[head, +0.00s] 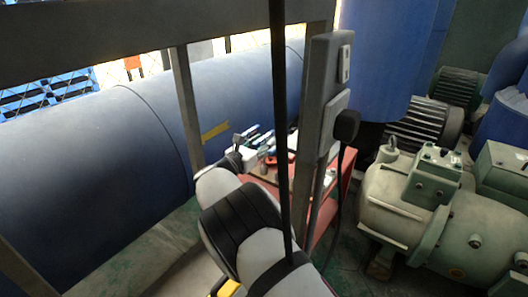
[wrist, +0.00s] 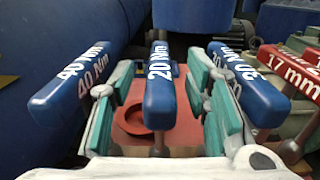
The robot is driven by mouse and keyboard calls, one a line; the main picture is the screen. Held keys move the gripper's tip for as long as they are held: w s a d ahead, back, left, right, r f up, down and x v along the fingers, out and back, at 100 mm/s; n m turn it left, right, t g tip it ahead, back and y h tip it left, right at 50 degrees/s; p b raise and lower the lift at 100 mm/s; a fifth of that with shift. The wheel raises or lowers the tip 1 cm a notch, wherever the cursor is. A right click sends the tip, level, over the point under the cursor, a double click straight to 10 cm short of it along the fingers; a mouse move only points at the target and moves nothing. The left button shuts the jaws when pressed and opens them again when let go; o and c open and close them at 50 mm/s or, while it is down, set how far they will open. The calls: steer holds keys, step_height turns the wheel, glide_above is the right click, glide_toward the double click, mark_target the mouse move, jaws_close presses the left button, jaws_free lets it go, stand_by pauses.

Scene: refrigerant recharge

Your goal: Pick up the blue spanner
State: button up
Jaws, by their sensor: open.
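Several blue tool handles stand in a row in the wrist view. The one marked 20 Nm (wrist: 158,88) is in the middle, another marked 40 Nm (wrist: 75,82) is at left, and one marked 30 Nm (wrist: 250,85) is at right. My gripper (wrist: 162,78) is open, with a teal-padded finger on each side of the 20 Nm handle. I see gaps between that handle and both fingers. The handles' lower ends are mostly hidden. In the head view, my arm covers much of the tool area, and the single handles are too small to tell apart.
A red table (head: 345,178) carries the tools. A grey post (head: 318,115) and a black cable are beside my arm. A large blue tank (head: 90,165) is at left, a green pump (head: 410,205) at right.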

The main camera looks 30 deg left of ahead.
steer(key=shift+w, duration=0.35)
steer(key=shift+c, duration=0.5)
jaws_close()
steer(key=shift+r, duration=0.1)
